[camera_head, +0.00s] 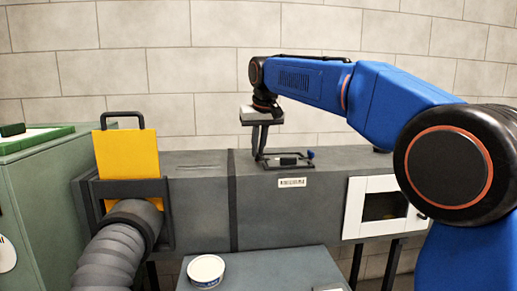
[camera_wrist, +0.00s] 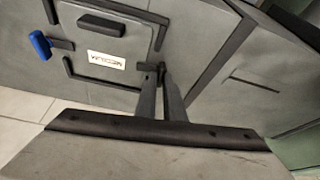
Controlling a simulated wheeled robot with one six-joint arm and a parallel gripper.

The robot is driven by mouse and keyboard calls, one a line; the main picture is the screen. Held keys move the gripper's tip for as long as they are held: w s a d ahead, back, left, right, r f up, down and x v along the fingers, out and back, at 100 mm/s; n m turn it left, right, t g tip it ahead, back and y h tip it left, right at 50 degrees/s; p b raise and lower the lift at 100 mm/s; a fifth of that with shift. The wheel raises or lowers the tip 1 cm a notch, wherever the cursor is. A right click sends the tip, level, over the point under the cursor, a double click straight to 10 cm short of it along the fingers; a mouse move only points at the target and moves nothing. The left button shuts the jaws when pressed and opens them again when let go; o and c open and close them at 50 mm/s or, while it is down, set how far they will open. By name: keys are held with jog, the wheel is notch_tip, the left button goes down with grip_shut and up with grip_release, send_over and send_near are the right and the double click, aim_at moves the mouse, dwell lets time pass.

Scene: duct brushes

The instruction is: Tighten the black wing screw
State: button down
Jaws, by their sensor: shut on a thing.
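My gripper (camera_head: 258,157) reaches down to the left end of a small black-framed hatch on top of the grey duct. In the wrist view its two fingers (camera_wrist: 163,72) come together at the hatch's right edge, shut on the black wing screw (camera_wrist: 161,67). Only a little of the screw shows between the fingertips; how far it is turned cannot be told. A blue wing screw (camera_head: 310,154) stands at the hatch's other end; it also shows in the wrist view (camera_wrist: 40,44).
The grey duct (camera_head: 205,210) has a yellow plate (camera_head: 125,152) with a handle, a ribbed hose (camera_head: 118,245) at the left, and a white-framed window (camera_head: 357,208). A white tub (camera_head: 206,270) stands on a lower grey surface in front. A green cabinet (camera_head: 40,205) is far left.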

jog(key=shift+m+h, duration=0.3)
jog(key=shift+m, duration=0.3)
jog(key=c, duration=1.9)
grip_release()
jog(key=shift+o, duration=0.2)
jog(key=shift+r, duration=0.1)
jog(key=a+v, duration=0.1)
jog(key=v, duration=1.6)
jog(key=shift+d, duration=0.5)
jog(key=shift+s+r, duration=0.1)
